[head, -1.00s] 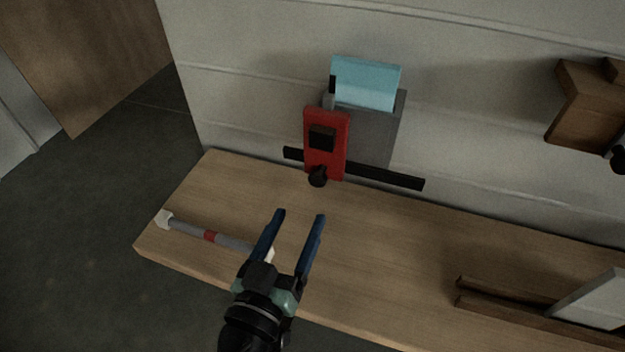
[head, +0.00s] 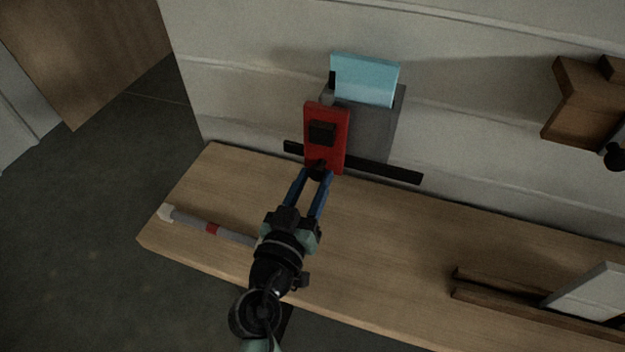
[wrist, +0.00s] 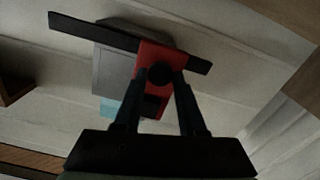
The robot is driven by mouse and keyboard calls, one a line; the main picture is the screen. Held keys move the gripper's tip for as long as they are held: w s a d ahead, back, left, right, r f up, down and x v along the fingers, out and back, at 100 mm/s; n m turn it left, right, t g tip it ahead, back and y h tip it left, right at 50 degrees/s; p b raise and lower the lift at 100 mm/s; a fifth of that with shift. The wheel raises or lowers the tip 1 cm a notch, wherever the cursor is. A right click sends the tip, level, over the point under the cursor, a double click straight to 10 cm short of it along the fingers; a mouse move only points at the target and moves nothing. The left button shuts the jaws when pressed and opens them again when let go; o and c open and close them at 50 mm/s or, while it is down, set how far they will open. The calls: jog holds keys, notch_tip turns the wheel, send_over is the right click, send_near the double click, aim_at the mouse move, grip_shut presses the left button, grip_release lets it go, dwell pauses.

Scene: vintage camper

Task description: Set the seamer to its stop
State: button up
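The seamer seems to be the wall-side unit with a red upright plate (head: 326,122) riding on a black horizontal rail (head: 386,172). The plate carries a dark square block (head: 321,133) and a black round knob (head: 317,168) at its lower end. A grey body (head: 378,133) with a light blue panel (head: 364,80) stands behind it. My gripper (head: 319,174) has its fingers apart, one on each side of the knob. In the wrist view the knob (wrist: 160,75) shows between the fingertips; I cannot tell whether they touch it.
A wooden rack with a pale panel (head: 592,292) stands at right. A brown wooden bracket (head: 577,100) is on the wall. The bench's middle is clear.

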grip_shut()
dwell(1.0)
